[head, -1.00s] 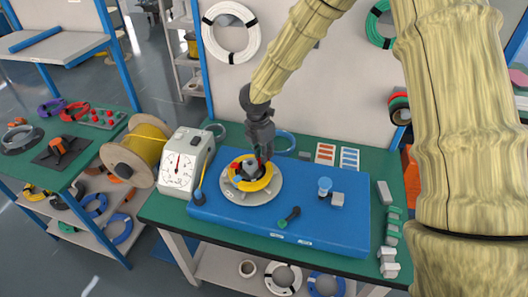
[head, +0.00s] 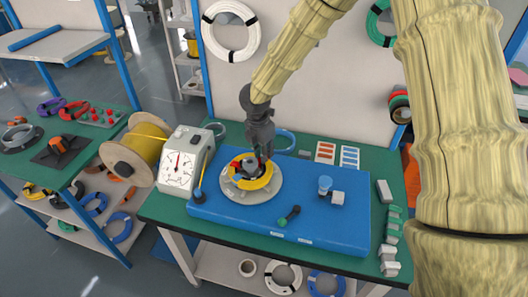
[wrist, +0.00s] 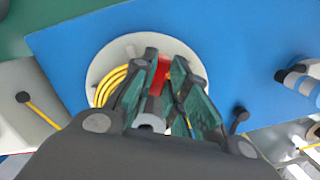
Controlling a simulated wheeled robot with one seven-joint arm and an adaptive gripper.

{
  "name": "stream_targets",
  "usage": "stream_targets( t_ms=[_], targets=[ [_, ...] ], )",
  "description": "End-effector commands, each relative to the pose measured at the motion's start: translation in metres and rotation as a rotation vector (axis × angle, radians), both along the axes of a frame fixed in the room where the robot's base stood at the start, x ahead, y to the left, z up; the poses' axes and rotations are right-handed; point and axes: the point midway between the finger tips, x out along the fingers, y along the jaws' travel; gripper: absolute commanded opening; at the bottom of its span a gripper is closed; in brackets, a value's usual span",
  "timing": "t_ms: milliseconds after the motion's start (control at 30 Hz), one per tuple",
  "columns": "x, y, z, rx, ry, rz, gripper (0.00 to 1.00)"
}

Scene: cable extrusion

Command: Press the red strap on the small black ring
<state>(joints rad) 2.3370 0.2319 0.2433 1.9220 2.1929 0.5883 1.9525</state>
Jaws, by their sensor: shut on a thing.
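My gripper (head: 262,168) reaches down over the round grey plate (head: 231,196) on the blue mat. In the wrist view, a red strap (wrist: 162,75) shows between the dark green fingers of my gripper (wrist: 163,58), which are shut on it. A yellow cable coil (wrist: 108,85) lies on the plate, partly hidden behind the fingers. In the head view, a bit of red and the yellow coil (head: 262,183) show beside the fingertips. Dark parts show at the coil's middle, but I cannot tell a small black ring apart there.
A white dial gauge (head: 180,170) stands left of the mat, with a yellow cable spool (head: 147,145) beyond it. Grey and green blocks (head: 389,252) line the right edge. The mat's right front is bare.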

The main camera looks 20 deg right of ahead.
Motion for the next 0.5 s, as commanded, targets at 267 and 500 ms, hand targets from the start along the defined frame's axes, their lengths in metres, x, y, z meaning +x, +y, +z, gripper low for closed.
stream_targets(
  t_ms=[267, 500],
  targets=[
    [-0.0009, 0.0, -0.0016, 0.0, 0.002, 0.0, 0.02],
    [-0.001, -0.0001, -0.0018, 0.0, 0.002, 0.001, 0.33]
  ],
)
